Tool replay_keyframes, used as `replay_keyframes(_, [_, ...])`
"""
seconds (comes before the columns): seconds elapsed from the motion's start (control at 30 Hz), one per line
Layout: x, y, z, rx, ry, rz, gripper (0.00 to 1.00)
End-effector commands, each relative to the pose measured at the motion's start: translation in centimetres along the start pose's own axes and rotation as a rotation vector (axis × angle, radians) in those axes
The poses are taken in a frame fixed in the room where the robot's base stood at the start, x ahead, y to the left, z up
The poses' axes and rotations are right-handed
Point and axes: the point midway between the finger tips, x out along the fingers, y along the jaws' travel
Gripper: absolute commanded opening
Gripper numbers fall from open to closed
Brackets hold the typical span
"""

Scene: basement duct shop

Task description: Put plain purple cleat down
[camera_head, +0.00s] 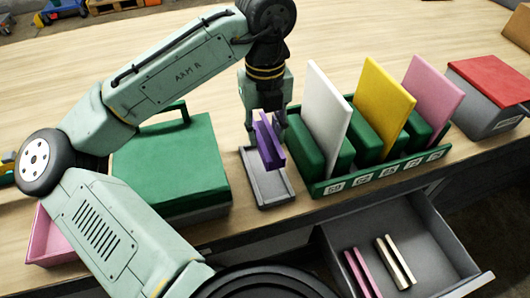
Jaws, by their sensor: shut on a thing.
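The plain purple cleat (267,143) is in my gripper (266,118), which points down and is shut on it. The cleat is a purple channel-shaped strip, held tilted over a small grey tray (271,198) on the bench. The tray looks empty where it shows; the cleat hides its far part. I cannot tell whether the cleat touches the tray.
Right of the tray stands a green rack (318,186) with white, yellow and pink panels. A green-lidded box (170,165) is on the left. An open drawer (400,235) below holds pink and cream cleats. A red-lidded box (490,80) stands at right.

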Motion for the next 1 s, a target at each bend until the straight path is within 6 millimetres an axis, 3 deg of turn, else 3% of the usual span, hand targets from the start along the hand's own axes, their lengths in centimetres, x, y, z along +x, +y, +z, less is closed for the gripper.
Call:
replay_keyframes(0.4, [6.1,0.1,0.0,-0.001,-0.001,0.002,0.05])
replay_keyframes(0.6, [7.1,0.0,0.0,-0.001,-0.001,0.001,0.05])
replay_keyframes(0.83, [10.1,0.1,0.0,-0.003,-0.001,0.002,0.05])
replay_keyframes(1.0, [10.0,0.0,0.0,-0.001,0.0,-0.001,0.05])
